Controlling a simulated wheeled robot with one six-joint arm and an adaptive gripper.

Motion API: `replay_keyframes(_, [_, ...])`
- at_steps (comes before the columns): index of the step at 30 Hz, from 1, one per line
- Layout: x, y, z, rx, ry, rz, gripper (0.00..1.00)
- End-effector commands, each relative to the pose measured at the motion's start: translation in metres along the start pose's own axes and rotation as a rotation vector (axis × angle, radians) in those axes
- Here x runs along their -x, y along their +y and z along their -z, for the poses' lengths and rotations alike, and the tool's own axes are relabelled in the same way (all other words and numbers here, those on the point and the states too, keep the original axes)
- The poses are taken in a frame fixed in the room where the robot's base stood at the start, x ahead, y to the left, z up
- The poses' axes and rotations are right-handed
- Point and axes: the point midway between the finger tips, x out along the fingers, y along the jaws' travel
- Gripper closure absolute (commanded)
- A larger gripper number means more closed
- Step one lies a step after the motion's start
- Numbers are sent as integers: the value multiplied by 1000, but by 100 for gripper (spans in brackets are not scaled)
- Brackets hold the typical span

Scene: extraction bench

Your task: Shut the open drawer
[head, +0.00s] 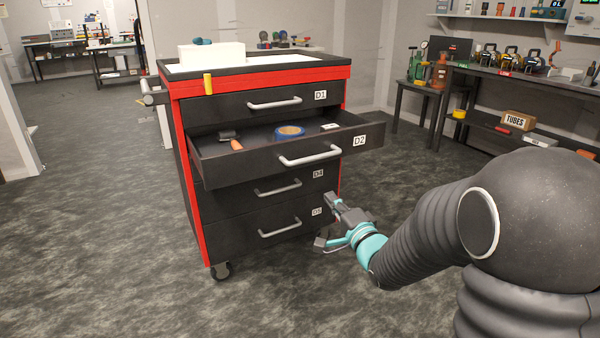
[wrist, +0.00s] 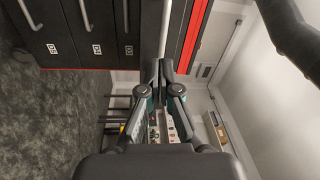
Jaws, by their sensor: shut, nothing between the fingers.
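The open drawer (head: 272,158), labelled D2, sticks well out of the black and red cabinet (head: 190,130). It has a grey bar handle (head: 310,155) on its front. A hammer (head: 231,140), a roll of blue tape (head: 289,132) and a small white item (head: 329,127) lie in it. My gripper (head: 333,200) is shut and empty. In the head view it appears right of and below the open drawer, near the cabinet's lower right edge, apart from the handle. In the wrist view the closed fingers (wrist: 166,66) show in front of the sideways-seen cabinet.
The drawers above and below D2 look closed. A dark bench (head: 520,83) with tools stands at right. Open floor (head: 100,220) lies left of the cabinet.

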Motion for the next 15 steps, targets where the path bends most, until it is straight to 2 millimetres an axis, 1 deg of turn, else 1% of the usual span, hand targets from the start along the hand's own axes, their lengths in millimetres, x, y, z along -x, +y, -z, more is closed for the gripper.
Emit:
replay_keyframes(1, [-3, 5, -6, -47, -21, 28, 100])
replay_keyframes(4, [-6, 6, -13, -114, -53, 75, 100])
replay_keyframes(8, [-10, 6, -17, -152, -72, 101, 100])
replay_keyframes(10, [-15, 5, -18, -156, -75, 104, 100])
replay_keyframes(14, [-32, 2, -19, -155, -74, 104, 100])
replay_keyframes(15, [-39, 2, -19, -155, -74, 104, 100])
